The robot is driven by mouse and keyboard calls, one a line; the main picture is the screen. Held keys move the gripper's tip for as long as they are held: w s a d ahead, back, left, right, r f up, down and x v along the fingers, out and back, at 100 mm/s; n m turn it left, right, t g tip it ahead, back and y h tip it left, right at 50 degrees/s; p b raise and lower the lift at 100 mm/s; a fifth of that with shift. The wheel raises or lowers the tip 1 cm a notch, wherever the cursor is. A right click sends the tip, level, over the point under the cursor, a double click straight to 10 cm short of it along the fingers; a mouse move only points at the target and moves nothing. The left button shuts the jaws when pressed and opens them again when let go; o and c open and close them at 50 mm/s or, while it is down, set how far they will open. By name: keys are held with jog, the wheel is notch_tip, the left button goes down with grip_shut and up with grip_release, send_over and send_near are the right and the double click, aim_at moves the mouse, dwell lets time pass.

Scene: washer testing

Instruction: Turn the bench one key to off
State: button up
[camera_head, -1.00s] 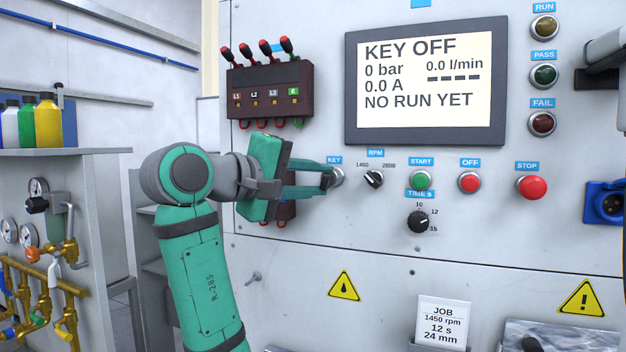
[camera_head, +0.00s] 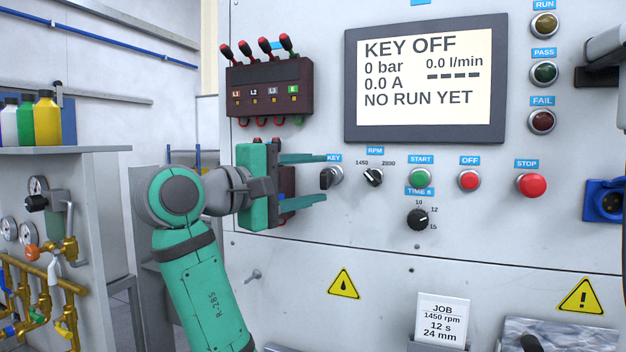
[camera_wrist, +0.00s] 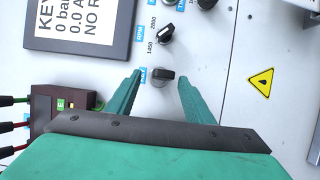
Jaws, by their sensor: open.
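The key switch (camera_head: 331,177) is a black knob on a silver collar under the blue KEY label (camera_head: 334,158), on the grey panel. It also shows in the wrist view (camera_wrist: 163,76), between and just beyond the fingertips. The display (camera_head: 426,82) reads KEY OFF, 0 bar, 0.0 A and NO RUN YET. My green gripper (camera_head: 326,178) is open and empty, with one finger above and one below the key's level in the head view. The fingers stand apart from the key.
The RPM knob (camera_head: 373,177), green START button (camera_head: 420,178), red OFF button (camera_head: 468,180) and red STOP button (camera_head: 531,185) sit to the right. The TIME knob (camera_head: 418,219) is below. A dark terminal block (camera_head: 270,88) with red-capped plugs is above my gripper.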

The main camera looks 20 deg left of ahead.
jog(key=v, duration=1)
